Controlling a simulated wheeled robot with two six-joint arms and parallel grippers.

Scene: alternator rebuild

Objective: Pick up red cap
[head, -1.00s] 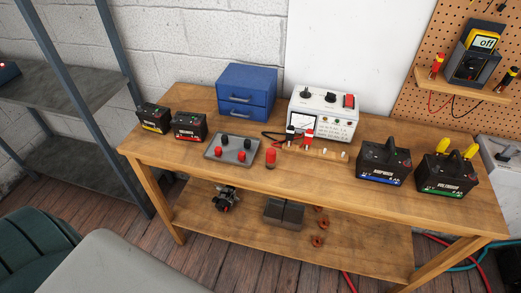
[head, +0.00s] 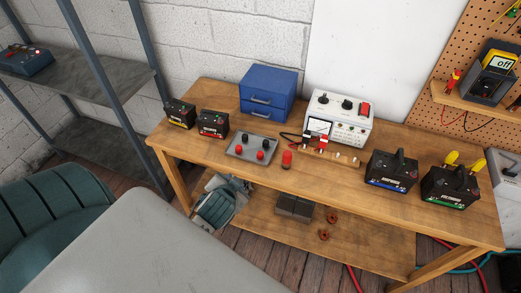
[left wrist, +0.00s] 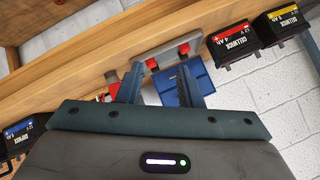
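A red cap (head: 287,159) stands upright on the wooden bench top, just right of a grey tray (head: 238,148). The tray holds two red caps (head: 260,155) and two black caps (head: 245,135). My left gripper (head: 226,182) is low at the bench's front edge, below and in front of the tray. In the left wrist view my left gripper (left wrist: 160,74) has its fingers apart with nothing between them. Beyond them are the tray (left wrist: 172,53) and its red caps (left wrist: 151,63). Red beside the left finger is partly hidden. My right gripper is not in view.
Small batteries (head: 213,124) stand left of the tray, larger ones (head: 391,170) at the right. A blue drawer box (head: 268,92) and white tester (head: 339,118) stand behind. Black and red clips (head: 320,142) lie near the lone cap. Bench space in front of it is clear.

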